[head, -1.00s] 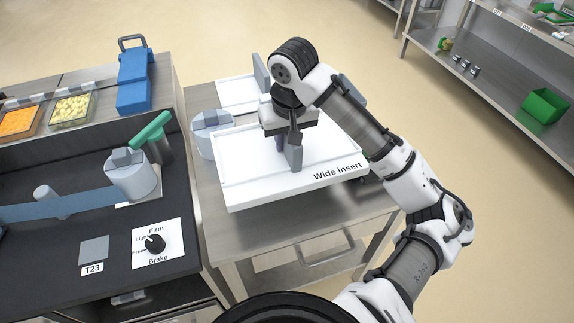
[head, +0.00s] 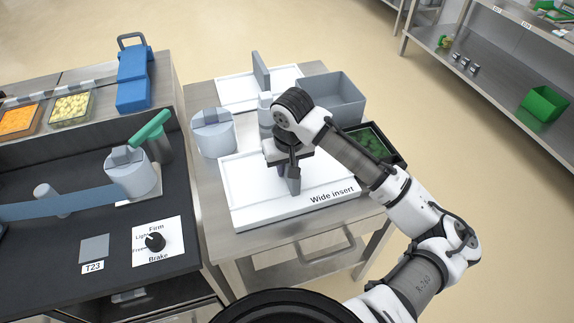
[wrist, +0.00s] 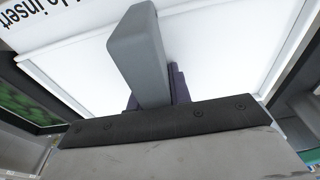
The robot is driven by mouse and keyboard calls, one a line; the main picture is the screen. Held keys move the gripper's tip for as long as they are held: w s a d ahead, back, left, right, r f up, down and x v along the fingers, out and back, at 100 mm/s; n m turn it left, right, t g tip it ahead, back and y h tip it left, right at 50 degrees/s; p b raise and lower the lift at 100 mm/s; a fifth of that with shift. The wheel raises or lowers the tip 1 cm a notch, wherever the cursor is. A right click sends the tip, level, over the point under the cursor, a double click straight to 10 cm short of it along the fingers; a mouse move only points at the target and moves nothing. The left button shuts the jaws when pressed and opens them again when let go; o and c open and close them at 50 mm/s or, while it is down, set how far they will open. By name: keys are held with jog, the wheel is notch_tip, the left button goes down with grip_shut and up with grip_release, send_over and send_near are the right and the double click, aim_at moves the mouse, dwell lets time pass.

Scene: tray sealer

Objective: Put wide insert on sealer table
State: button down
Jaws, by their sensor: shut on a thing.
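The wide insert (head: 262,208) is a white flat board with a raised rim and "Wide insert" printed on its front edge. It lies level over the front of the steel table (head: 300,240); I cannot tell whether it rests on it. My gripper (head: 285,172) is above its middle, shut on its upright grey handle (head: 294,184). The wrist view shows the handle (wrist: 137,55) between the dark fingers (wrist: 155,98), with the white insert (wrist: 220,45) beneath. My wrist hides part of the board.
A second white board (head: 232,93) with an upright grey handle (head: 261,70) lies behind. A grey bin (head: 335,95) and a black tray of green food (head: 372,145) are right, a grey-white cylinder (head: 213,135) left. The dark worktop (head: 60,245) with a brake knob (head: 155,241) adjoins left.

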jog(key=shift+f, duration=0.1)
jog(key=c, duration=1.3)
grip_release()
jog(key=r, duration=0.4)
jog(key=s+r, duration=0.1)
jog(key=r, duration=0.7)
jog(key=shift+s+d+r, duration=0.1)
jog(key=shift+s+d, duration=0.15)
jog(key=shift+s, duration=0.15)
